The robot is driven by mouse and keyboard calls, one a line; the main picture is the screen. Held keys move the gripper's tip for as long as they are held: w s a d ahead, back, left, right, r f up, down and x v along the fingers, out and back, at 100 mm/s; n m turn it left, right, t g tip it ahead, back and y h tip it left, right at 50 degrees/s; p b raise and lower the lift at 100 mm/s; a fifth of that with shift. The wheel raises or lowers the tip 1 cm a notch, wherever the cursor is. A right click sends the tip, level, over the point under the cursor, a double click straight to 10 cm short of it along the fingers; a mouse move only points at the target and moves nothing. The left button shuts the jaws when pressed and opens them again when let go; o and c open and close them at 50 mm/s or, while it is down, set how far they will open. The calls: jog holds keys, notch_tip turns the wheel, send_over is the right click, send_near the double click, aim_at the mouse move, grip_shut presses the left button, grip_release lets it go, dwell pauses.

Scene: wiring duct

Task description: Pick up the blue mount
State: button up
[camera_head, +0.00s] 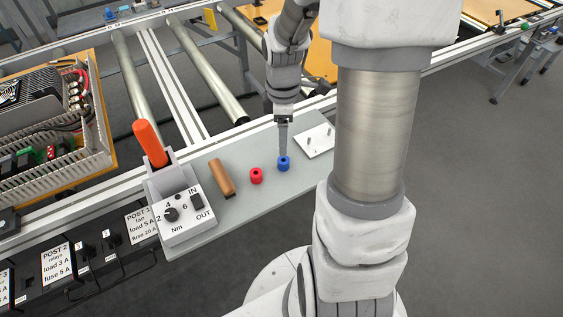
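The blue mount (283,164) is a small blue cylinder standing upright on the grey-green plate (245,205). My gripper (283,152) points straight down directly over it, and its fingers reach the top of the mount in the picture. From this angle the fingers overlap, so I cannot tell whether they are open, touching the mount or shut on it. The far side of the mount is hidden.
A red mount (256,176) stands just left of the blue one. Further left are a brown block (222,179) and a torque unit (183,217) with an orange-handled tool (151,144). A white pegged plate (313,141) lies to the right.

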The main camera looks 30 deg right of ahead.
aim_at(283, 163)
notch_tip(283, 163, down, 8)
jog(key=shift+s+f+b, duration=0.1)
jog(key=shift+s+b, duration=0.05)
jog(key=shift+b, duration=1)
grip_shut()
